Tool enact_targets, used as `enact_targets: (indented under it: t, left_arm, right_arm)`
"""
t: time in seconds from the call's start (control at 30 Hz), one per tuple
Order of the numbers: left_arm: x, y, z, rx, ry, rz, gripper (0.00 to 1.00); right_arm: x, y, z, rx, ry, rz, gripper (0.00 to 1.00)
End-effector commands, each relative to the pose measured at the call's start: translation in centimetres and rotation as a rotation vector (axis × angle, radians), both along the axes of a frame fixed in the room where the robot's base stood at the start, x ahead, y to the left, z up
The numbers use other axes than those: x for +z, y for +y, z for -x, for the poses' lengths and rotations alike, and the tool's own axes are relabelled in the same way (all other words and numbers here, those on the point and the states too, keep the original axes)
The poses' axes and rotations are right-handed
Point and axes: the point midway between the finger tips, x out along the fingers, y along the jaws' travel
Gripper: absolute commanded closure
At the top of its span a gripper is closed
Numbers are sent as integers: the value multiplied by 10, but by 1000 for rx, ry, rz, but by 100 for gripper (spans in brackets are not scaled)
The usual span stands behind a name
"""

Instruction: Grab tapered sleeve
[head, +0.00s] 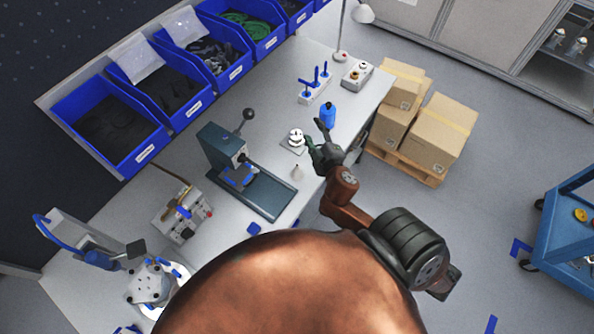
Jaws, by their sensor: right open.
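My right gripper (315,134) is open above the worktable (345,95), its fingers spread and pointing to the upper left. A small pale cone-shaped piece (297,171) stands on the table just below and left of the fingers; it may be the tapered sleeve, but it is too small to be sure. A white stepped part (296,137) sits on a grey plate left of the fingertips, apart from them as far as I can tell. A blue bottle-like piece (328,115) stands just beyond the fingers. My left gripper is not in view.
A press-like device (222,146) stands left of the gripper. Blue bins (144,152) line the back. A rack with blue pegs (314,91) and a small box (357,75) stand farther along. Cardboard boxes (441,135) and a blue cart (567,232) are off the table.

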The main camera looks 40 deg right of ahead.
Motion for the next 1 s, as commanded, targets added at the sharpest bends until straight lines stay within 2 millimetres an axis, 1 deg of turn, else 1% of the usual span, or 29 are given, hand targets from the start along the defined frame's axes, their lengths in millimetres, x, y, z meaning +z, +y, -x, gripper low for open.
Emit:
enact_targets:
  t: [0.03, 0.07, 0.1, 0.17, 0.2, 0.23, 0.27, 0.3, 0.33, 0.37, 0.4, 0.47, 0.5, 0.57, 0.6, 0.67, 0.7, 0.8, 0.83, 0.9, 1.0]
  left_arm:
    - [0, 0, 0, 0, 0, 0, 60]
    - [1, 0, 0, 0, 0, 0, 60]
    - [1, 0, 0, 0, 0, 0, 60]
    - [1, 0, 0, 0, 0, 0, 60]
    - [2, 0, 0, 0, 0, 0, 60]
    - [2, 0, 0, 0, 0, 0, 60]
    - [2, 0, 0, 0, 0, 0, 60]
    - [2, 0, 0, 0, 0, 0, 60]
    - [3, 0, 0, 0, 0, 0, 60]
    - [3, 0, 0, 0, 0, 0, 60]
    - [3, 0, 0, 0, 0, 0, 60]
    - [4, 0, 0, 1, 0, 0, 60]
    - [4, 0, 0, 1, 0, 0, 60]
    - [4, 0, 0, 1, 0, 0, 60]
    - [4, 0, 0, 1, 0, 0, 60]
    - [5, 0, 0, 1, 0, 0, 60]
    - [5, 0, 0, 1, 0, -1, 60]
    - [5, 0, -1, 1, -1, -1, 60]
    - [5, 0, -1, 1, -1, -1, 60]
    - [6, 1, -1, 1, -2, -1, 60]
    - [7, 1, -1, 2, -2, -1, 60]
  right_arm:
    - [29, 13, -20, 98, -63, 133, 54]
    - [45, 24, -30, 160, -99, 213, 54]
    - [63, 42, -41, 249, -141, 318, 54]
    - [82, 74, -53, 389, -191, 479, 54]
    - [88, 97, -58, 487, -213, 586, 54]
    - [89, 114, -60, 562, -223, 665, 54]
    - [88, 131, -61, 639, -229, 746, 54]
    - [80, 152, -60, 742, -227, 852, 54]
    - [72, 166, -59, 821, -219, 931, 54]
    - [61, 177, -57, 900, -205, 1008, 54]
    - [43, 189, -53, 1004, -177, 1111, 54]
    - [9, 196, -44, 1160, -113, 1259, 54]
    - [-15, 194, -38, 1259, -56, 1353, 54]
    - [-51, 180, -29, 1394, 47, 1479, 54]
    - [-72, 165, -23, 1473, 123, 1552, 54]
    - [-98, 139, -15, 1573, 242, 1644, 54]
    - [-112, 119, -10, 1628, 319, 1692, 54]
    - [-134, 76, -1, 1722, 486, 1776, 54]
    - [-138, 67, 0, 1739, 525, 1792, 54]
    - [-144, 50, 4, 1768, 589, 1815, 54]
    - [-151, 40, 3, 1782, 630, 1827, 54]
